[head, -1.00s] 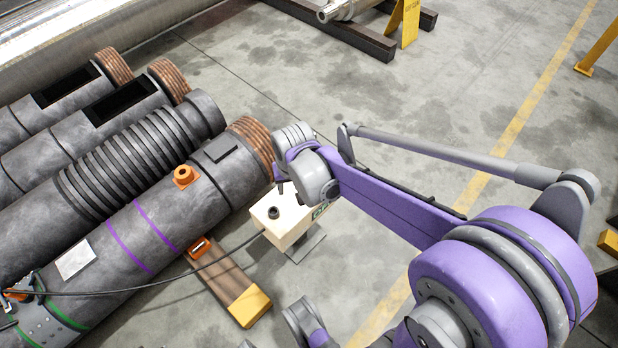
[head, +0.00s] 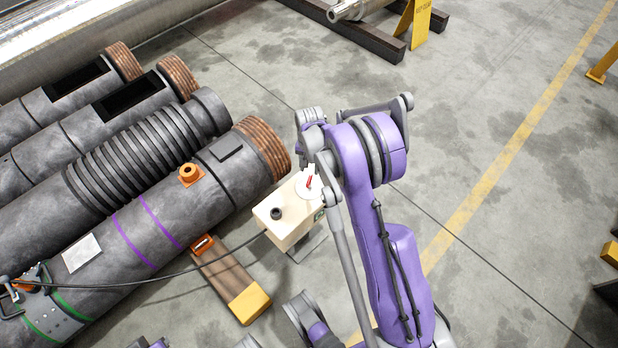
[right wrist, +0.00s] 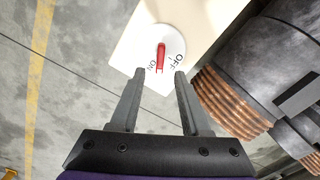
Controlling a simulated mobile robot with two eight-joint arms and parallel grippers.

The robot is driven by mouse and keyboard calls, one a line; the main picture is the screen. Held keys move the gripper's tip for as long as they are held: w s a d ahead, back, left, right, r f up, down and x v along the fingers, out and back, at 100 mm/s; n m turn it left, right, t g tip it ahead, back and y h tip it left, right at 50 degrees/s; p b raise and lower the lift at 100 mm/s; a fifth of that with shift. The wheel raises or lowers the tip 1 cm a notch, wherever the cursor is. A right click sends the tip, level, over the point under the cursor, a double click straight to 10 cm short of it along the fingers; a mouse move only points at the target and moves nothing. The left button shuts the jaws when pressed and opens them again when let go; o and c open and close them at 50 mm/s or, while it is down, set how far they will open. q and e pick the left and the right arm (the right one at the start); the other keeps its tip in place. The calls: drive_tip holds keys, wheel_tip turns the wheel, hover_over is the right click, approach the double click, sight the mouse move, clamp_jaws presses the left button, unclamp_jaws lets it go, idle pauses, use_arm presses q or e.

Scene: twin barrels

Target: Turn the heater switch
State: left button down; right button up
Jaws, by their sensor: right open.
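The heater switch is a white dial (right wrist: 160,45) with a red handle (right wrist: 160,52) on a cream box (right wrist: 123,40). The letters ON and OFF show on the dial at the lower left and lower right of the handle, and the handle's near end lies between them. In the head view the red handle (head: 309,181) shows on top of the box (head: 283,225). My right gripper (right wrist: 160,74) is open, its fingertips on either side of the handle's near end, with gaps and no visible contact. In the head view the right arm partly covers it. My left gripper is not in view.
A large grey barrel (head: 150,230) with a ribbed copper end (head: 263,145) lies left of the box, with more barrels behind it. A black cable (head: 190,272) runs from the box across the barrel. A wooden block (head: 228,280) lies in front.

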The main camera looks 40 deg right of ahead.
sight(309, 179)
wheel_tip(309, 179, down, 7)
drive_tip(key=shift+r+b, duration=0.15)
drive_tip(key=shift+b, duration=0.45)
clamp_jaws()
